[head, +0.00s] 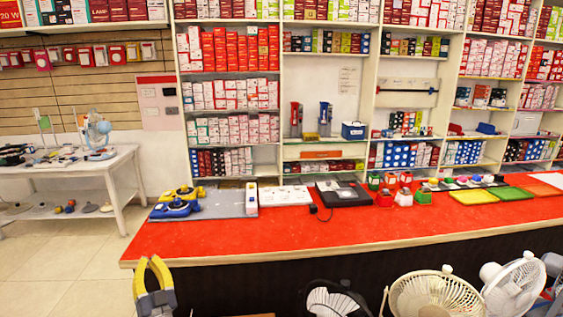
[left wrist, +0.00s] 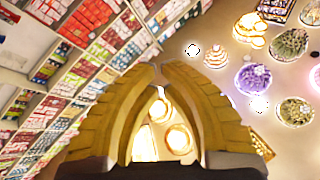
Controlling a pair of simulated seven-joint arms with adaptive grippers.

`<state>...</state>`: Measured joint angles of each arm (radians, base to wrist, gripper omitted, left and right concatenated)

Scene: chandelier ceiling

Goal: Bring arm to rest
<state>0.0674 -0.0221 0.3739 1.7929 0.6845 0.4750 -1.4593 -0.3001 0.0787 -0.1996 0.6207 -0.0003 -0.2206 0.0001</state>
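My left gripper (head: 150,259) is raised at the lower left of the head view, in front of the red counter's front left edge. Its two yellow curved fingers point upward. In the left wrist view, the fingertips (left wrist: 159,68) come together, with a gap between the fingers lower down and nothing held in it. This gripper is clear of the counter and touches nothing visible. My right gripper is not in the head view.
The red counter (head: 270,234) carries tools, cases and colored boxes. Fans, including a cream one (head: 437,293), stand at the lower right. A white table (head: 88,165) is at left; tall stocked shelves line the back. Lit lamps (left wrist: 249,27) hang overhead in the left wrist view.

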